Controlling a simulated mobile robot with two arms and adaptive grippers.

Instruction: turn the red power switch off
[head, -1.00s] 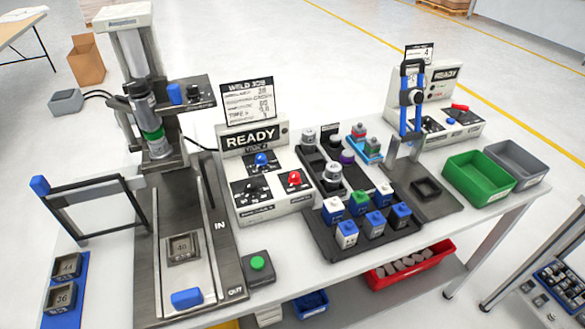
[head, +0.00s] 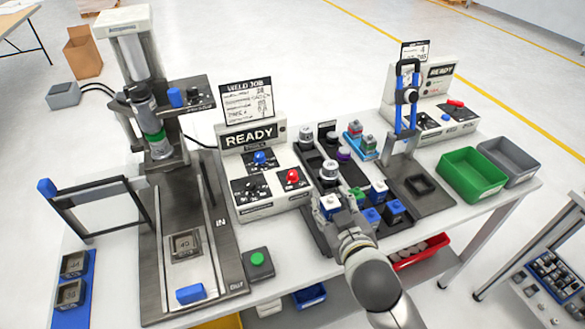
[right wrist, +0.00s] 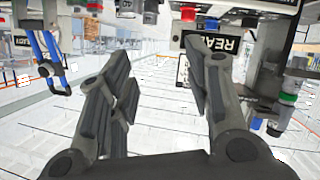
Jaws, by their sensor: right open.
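A red knob (head: 292,176) sits on the white control box (head: 262,208) below the READY display, right of a blue knob (head: 260,158). Another red switch (head: 454,103) sits on the far right control box (head: 462,128); I cannot tell which is the power switch. My right gripper (head: 331,206) is over the black parts tray, to the right of and nearer than the red knob, touching neither switch. In the right wrist view its fingers (right wrist: 158,68) are spread with nothing between them. That view is upside down and shows a red knob (right wrist: 187,14) beyond the fingers. My left gripper is not seen.
The parts tray (head: 318,240) with blue, white and green blocks lies under my right gripper. A press with a metal column (head: 125,60) stands left. A green button box (head: 258,268) sits at the front. Green (head: 470,190) and grey bins stand at the right.

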